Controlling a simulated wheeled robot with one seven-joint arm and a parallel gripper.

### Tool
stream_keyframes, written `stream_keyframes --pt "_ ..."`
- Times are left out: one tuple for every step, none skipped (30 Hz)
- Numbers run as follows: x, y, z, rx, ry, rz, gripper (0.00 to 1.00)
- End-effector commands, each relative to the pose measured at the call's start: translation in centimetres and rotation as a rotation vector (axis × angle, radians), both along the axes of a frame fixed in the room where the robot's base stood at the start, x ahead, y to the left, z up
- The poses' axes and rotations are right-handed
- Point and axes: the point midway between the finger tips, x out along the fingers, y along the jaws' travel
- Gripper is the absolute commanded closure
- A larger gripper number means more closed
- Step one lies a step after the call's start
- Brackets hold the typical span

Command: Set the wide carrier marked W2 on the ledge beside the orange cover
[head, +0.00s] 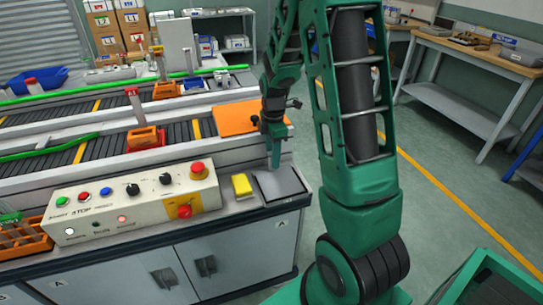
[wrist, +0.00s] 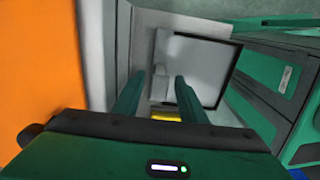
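I cannot make out a W2 mark on any carrier. An orange carrier with an upright red-topped tag (head: 146,138) stands on the near conveyor, and another orange carrier (head: 166,90) stands farther back; their marks are too small to read. The flat orange cover (head: 240,118) lies at the conveyor's right end and fills the left of the wrist view (wrist: 40,70). My gripper (head: 275,160) points down just right of the cover, above the ledge (head: 240,207). In the wrist view its two fingers (wrist: 160,82) are apart, with no held object clearly visible.
A grey pad (head: 280,184) with a dark rim and a yellow block (head: 242,186) lie on the ledge. The button panel (head: 130,205) stands left of them. An orange rack (head: 22,238) is at the far left. Open floor (head: 440,180) lies to the right.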

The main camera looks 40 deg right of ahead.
Motion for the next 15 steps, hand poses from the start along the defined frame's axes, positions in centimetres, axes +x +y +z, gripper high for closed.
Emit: stream_keyframes --pt "0.0 0.0 0.0 0.0 0.0 0.0 0.63" --pt "0.0 0.0 0.0 0.0 0.0 0.0 0.63" --pt "0.0 0.0 0.0 0.0 0.0 0.0 0.63" --pt "0.0 0.0 0.0 0.0 0.0 0.0 0.63" --pt "0.0 0.0 0.0 0.0 0.0 0.0 0.63" --pt "0.0 0.0 0.0 0.0 0.0 0.0 0.63" --pt "0.0 0.0 0.1 0.0 -0.001 0.0 0.63" --pt "0.0 0.0 0.1 0.0 -0.001 0.0 0.63" --pt "0.1 0.0 0.3 -0.001 -0.002 0.0 0.63" --pt "0.1 0.0 0.5 -0.001 -0.003 0.0 0.63" --pt "0.1 0.0 0.8 -0.001 -0.004 0.0 0.63" --pt "0.1 -0.1 1.3 -0.001 -0.004 0.0 0.63" --pt "0.1 -0.1 1.7 -0.001 -0.004 0.0 0.63" --pt "0.2 -0.1 2.1 -0.001 -0.005 0.0 0.63" --pt "0.2 -0.1 2.9 -0.002 -0.006 0.0 0.63"
